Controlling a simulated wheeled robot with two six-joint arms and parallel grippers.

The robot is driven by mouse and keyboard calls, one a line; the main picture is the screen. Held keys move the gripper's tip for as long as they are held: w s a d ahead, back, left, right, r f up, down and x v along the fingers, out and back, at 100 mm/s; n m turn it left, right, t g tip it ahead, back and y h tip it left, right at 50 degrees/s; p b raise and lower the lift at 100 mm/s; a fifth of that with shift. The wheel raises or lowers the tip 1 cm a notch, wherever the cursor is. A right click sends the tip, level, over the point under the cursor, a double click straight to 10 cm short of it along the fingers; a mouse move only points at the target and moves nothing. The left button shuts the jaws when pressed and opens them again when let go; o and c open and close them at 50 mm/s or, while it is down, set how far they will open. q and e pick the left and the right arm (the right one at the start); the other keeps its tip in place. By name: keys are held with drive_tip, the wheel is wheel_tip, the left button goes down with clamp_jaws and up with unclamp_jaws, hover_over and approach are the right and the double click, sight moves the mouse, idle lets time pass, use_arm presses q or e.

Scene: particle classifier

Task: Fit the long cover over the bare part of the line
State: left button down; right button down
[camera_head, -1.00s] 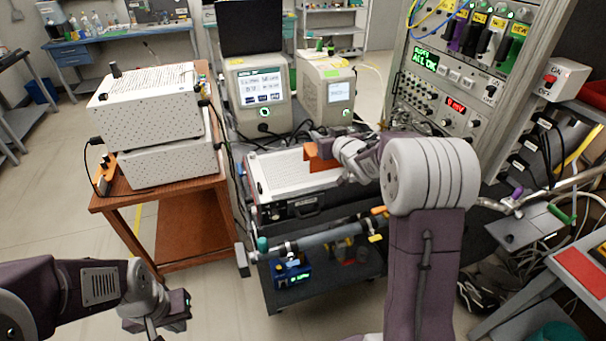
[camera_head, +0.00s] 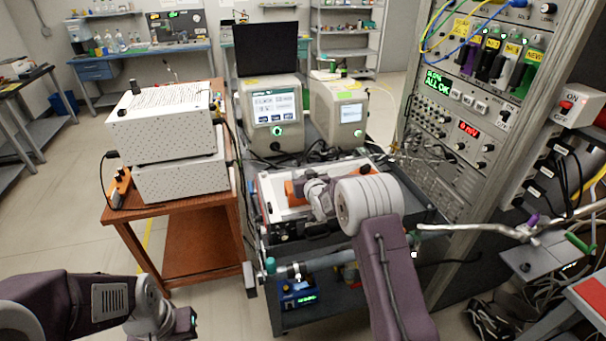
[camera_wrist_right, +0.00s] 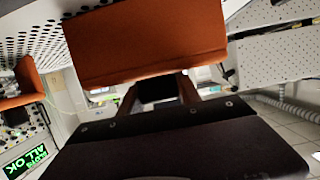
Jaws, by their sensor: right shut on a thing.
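My right gripper (camera_head: 303,190) is shut on an orange cover (camera_head: 292,193), held over the white perforated case on the dark cart. In the right wrist view the orange cover (camera_wrist_right: 148,42) fills the top middle, with the two fingers (camera_wrist_right: 158,92) at its lower edge. The line, a grey pipe (camera_head: 326,262), runs along the cart's front below the gripper, with a teal fitting (camera_head: 270,265) at its left end. My right arm hides part of its right side. My left gripper (camera_head: 184,326) is low at the left; its fingertips are unclear.
A perforated white case (camera_head: 275,222) lies under the held cover. Two beige instruments (camera_head: 270,118) stand behind it. A wooden table (camera_head: 165,212) with stacked white boxes is left, an instrument rack (camera_head: 455,195) right. Another orange piece (camera_wrist_right: 22,85) shows in the wrist view.

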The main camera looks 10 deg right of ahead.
drive_tip(key=shift+s, duration=0.1)
drive_tip(key=c, duration=0.8)
unclamp_jaws()
drive_tip(key=shift+f, duration=0.1)
drive_tip(key=shift+c, duration=0.2)
drive_tip(key=shift+r, duration=0.2)
drive_tip(key=shift+s+r, duration=0.1)
drive_tip(key=shift+s, duration=0.05)
drive_tip(key=b+v, duration=0.1)
drive_tip(key=v, duration=1)
drive_tip(key=shift+s, duration=0.35)
drive_tip(key=shift+r, duration=0.1)
